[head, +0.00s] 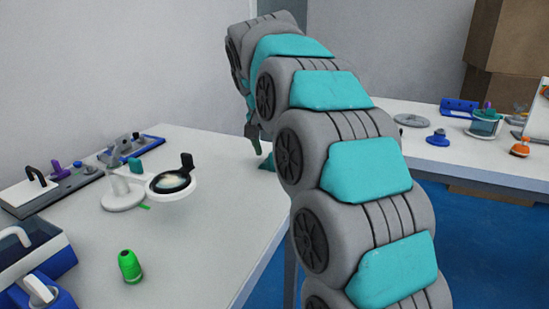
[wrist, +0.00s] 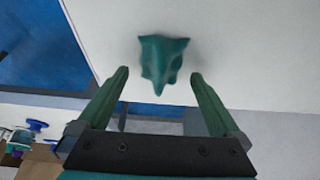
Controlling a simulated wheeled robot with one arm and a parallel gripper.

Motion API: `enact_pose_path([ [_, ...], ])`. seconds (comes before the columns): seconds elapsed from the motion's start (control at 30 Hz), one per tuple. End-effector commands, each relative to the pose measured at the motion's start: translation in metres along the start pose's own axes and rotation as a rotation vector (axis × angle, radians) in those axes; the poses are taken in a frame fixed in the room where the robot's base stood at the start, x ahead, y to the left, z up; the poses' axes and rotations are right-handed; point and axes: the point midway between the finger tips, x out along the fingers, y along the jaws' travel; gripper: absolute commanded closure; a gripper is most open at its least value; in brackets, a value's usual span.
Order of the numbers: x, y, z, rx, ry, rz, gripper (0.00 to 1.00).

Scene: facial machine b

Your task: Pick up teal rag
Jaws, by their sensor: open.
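The teal rag (wrist: 161,62) lies crumpled on the white table in the wrist view, near the table's edge. In the head view a small part of the rag (head: 267,163) shows beside my arm, which hides the rest. My gripper (wrist: 158,76) is open, with its two green fingers apart. The rag is in line with the gap between the fingertips, mostly just beyond them. I cannot tell the height of the fingertips above the table. In the head view one green finger of my gripper (head: 256,147) shows just above and left of the rag.
The white table (head: 215,240) is bare around the rag. A magnifier-like device (head: 170,183), a green bottle (head: 129,266) and blue-and-white containers (head: 38,262) stand to the left. A second table (head: 455,160) with several items stands at right, beyond a blue floor.

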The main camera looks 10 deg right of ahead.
Motion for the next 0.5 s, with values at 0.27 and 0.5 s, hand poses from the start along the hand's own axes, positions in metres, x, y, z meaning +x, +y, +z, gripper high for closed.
enact_pose_path([
  [0.27,0.0077,-0.0007,-0.0006,0.001,0.003,-0.004,0.0],
  [0.5,0.0077,-0.0004,-0.0005,0.001,0.003,-0.003,0.22],
])
